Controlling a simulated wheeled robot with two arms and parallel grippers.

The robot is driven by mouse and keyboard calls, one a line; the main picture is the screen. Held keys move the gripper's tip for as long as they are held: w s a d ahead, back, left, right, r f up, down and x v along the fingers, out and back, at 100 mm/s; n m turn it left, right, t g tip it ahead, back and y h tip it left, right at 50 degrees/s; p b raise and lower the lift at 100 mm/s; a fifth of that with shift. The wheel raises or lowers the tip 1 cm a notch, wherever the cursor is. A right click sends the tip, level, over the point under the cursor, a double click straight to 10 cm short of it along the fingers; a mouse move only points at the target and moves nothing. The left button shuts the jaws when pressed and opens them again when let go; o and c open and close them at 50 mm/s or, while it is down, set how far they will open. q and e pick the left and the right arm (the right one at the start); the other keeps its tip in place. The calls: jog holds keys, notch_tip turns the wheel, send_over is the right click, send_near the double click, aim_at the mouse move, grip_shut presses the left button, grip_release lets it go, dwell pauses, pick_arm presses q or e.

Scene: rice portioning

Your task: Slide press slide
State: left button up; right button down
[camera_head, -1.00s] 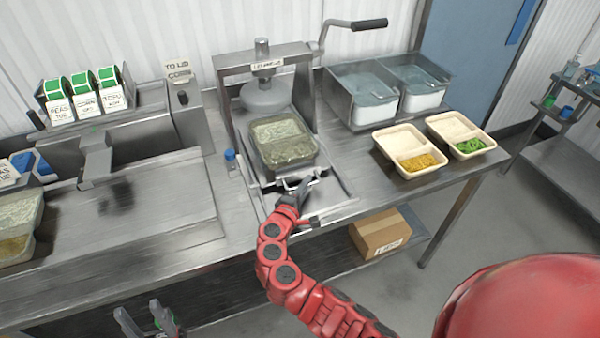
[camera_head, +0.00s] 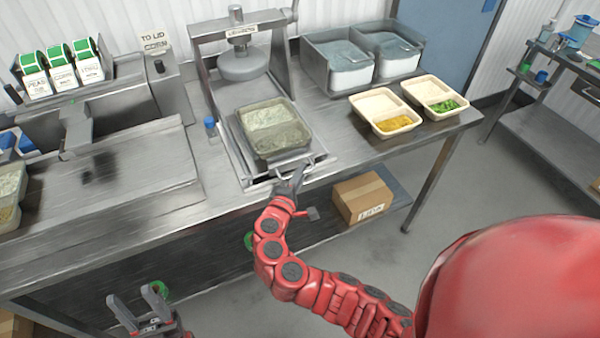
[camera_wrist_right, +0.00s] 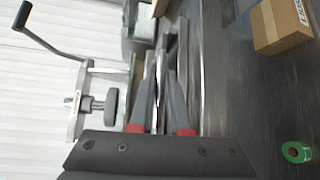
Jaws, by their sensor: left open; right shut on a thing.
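The press (camera_head: 238,62) stands at the back of the bench, its round pad raised above the slide. The sliding carriage (camera_head: 236,160) extends from the press toward the bench's front edge. My left gripper (camera_head: 136,300) is open and empty, low in front of the bench at the left.
Two open trays, one with corn (camera_head: 390,122) and one with peas (camera_head: 445,106), stand on the right. Two lidded bins (camera_head: 350,75) are behind them. A label dispenser (camera_head: 62,72) and a flat machine are left. A cardboard box (camera_head: 362,198) sits on the lower shelf.

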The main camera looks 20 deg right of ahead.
jog(key=shift+s+d+f, duration=0.1)
jog(key=shift+f, duration=0.1)
jog(key=c, duration=0.9)
grip_release()
jog(key=shift+r, duration=0.15)
jog(key=b+v, duration=0.2)
jog(key=v, duration=1.5)
jog(key=shift+s, duration=0.25)
